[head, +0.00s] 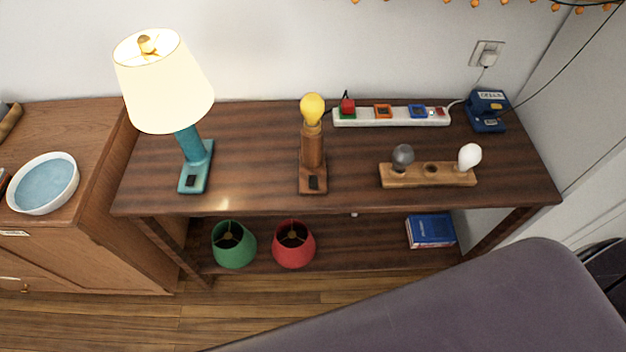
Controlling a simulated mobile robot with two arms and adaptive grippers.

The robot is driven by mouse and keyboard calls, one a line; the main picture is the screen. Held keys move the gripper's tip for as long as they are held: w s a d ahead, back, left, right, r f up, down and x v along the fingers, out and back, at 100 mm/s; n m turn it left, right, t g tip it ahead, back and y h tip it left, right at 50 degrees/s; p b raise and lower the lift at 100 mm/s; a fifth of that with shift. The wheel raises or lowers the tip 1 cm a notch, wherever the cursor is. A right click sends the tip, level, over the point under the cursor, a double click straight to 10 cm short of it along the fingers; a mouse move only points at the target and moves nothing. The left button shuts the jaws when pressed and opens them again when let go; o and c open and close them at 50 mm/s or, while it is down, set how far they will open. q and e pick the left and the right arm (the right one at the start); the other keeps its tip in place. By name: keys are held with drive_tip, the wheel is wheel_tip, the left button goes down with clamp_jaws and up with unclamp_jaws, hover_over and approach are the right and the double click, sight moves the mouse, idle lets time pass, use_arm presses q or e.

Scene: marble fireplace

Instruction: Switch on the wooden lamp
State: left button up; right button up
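The wooden lamp (312,155) stands upright near the middle of the dark wooden table (245,150). It has a square-section wooden post on a flat wooden base and no shade. A yellow bulb (312,108) sits in its top; I cannot tell for sure whether it is lit. A black switch (313,183) is on the front of its base. A red plug (347,104) sits at the green socket of the white power strip (400,118) behind the lamp. Neither of my grippers is in view.
A teal lamp (190,150) with a glowing cream shade stands left. A wooden bulb holder (428,177) and a blue device (487,112) are right. Green (233,245) and red (294,245) shades sit below. A large grey surface (470,310) fills the lower right.

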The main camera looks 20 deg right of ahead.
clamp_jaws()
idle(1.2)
